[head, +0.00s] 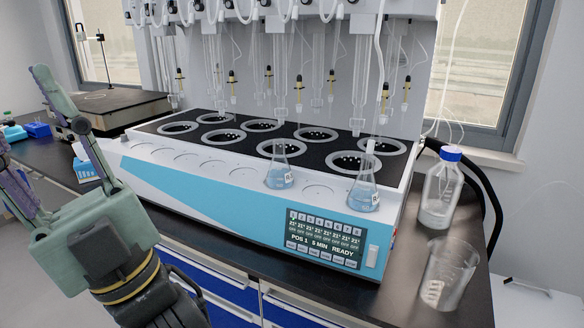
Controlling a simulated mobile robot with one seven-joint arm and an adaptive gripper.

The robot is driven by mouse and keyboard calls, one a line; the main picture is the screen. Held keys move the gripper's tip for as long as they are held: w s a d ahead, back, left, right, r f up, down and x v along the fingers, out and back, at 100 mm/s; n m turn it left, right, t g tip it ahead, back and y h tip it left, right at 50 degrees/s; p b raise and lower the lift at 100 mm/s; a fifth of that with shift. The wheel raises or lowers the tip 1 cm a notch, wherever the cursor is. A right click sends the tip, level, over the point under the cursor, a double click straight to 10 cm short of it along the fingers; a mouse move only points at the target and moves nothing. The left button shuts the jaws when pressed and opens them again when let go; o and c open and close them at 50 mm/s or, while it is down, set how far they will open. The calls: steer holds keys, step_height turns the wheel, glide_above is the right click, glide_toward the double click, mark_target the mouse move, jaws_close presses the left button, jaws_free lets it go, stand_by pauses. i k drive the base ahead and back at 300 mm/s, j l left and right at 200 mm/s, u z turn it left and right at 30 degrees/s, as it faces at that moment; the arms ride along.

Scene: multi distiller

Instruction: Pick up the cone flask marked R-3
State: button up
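Two clear cone flasks with pale blue liquid stand upright on the front ledge of the distiller (222,200). The left flask (278,177) is near the middle of the ledge, and the right flask (363,192) is near its right end. Each bears a small label starting with R; I cannot read the numbers, so I cannot tell which is R-3. My gripper (20,112) is at the left of the view, pointing up, with its fingers spread and nothing visible between them. It is well to the left of both flasks. Part of one finger is cut off by the picture edge.
Several ringed heating wells fill the distiller's black top, with glass tubes hanging above. A blue-capped bottle (439,190) and an empty-looking beaker (446,272) stand on the dark bench at the right. A flat hotplate (112,106) with a stand is at the back left.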

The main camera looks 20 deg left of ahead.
mark_target(279, 176)
steer(key=u, duration=0.5)
steer(key=i+j+u, duration=0.1)
steer(key=u, duration=0.25)
steer(key=i+j+u, duration=0.15)
steer(key=u, duration=0.25)
steer(key=i+j+u, duration=0.15)
steer(key=u, duration=0.2)
steer(key=i+l, duration=0.45)
steer(key=i, duration=0.05)
